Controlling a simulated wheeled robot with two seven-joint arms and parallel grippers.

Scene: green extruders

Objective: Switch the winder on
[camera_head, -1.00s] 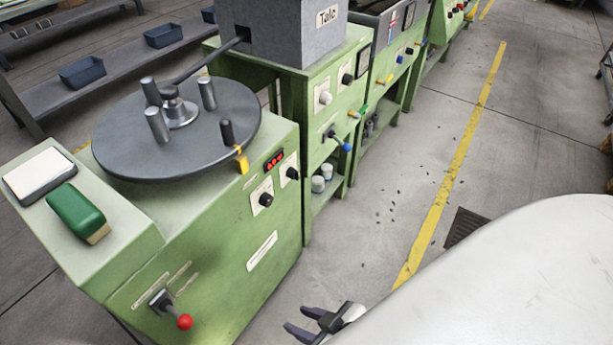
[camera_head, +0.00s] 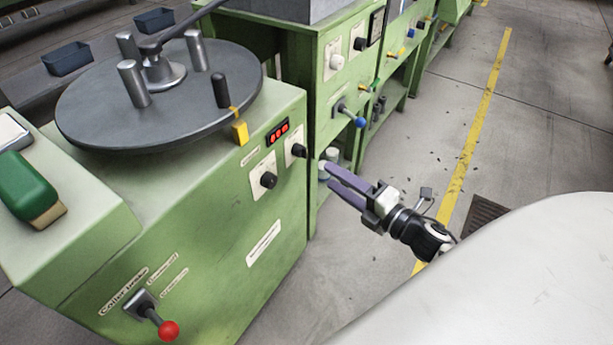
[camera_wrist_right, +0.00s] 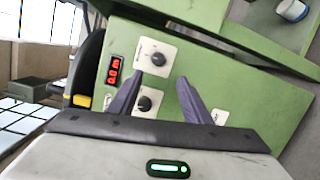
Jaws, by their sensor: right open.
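The winder (camera_head: 175,235) is a green cabinet with a dark round disc (camera_head: 100,105) on top, carrying upright pegs. My right gripper (camera_head: 329,175) is open and empty, right of the panel, apart from the knobs. Its purple fingers point at the panel. My left gripper is out of view.
A lever with a red ball (camera_head: 168,330) sticks out low on the winder's front. A yellow tag (camera_head: 240,132) hangs at the disc's edge. A neighbouring green machine (camera_head: 328,100) with a blue-tipped lever (camera_head: 360,121) stands behind.

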